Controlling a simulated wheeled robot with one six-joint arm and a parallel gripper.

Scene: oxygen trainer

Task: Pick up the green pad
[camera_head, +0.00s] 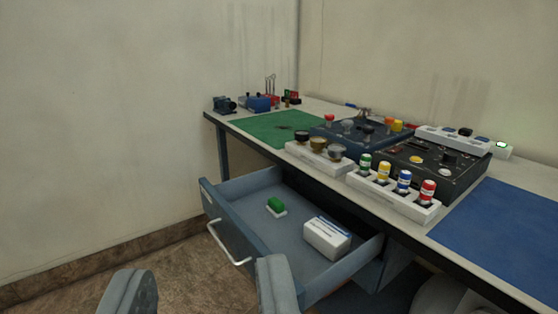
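The green pad (275,204) is a small green block with a white base. It lies in the open blue-grey drawer (237,222), towards the drawer's left side. My gripper (205,292) shows at the bottom edge of the view, its two grey fingers wide apart. It is open, and nothing shows between the fingers. The gripper is apart from the pad, on the near side of the drawer. The lower parts of the fingers are cut off by the frame.
A white box (327,238) lies in the drawer right of the pad. The drawer's front has a white handle (230,245). The workbench (460,222) above holds a green mat (265,127), control boxes and a white rack (395,196) with coloured-capped bottles. The floor at left is clear.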

